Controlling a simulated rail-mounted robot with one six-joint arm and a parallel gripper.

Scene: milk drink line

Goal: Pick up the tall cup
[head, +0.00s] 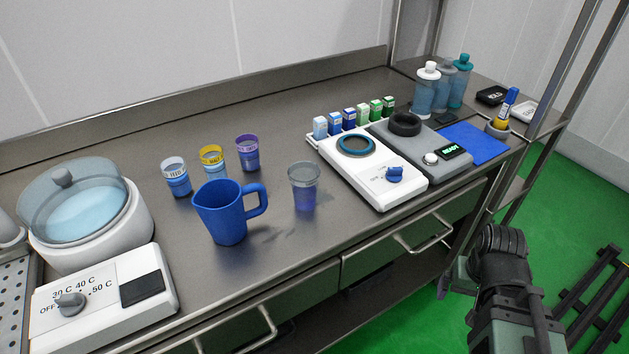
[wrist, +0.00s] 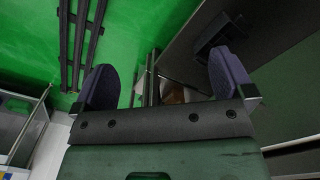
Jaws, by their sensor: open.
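The tall cup (head: 304,186) is a clear, tapered cup with a bluish base. In the head view it stands upright on the steel counter, right of the blue jug (head: 224,212) and left of the white device with a dial. My gripper (wrist: 164,88) shows in the wrist view with its two dark fingers wide apart and nothing between them. It points at the green floor and dark frames, away from the cup. In the head view my arm is at the lower right, off the counter's front edge, and the fingers are not clearly seen. The cup is not in the wrist view.
A white dial device (head: 372,172), a grey READY device (head: 422,150) and bottles are at right. Counter in front of the cup is clear.

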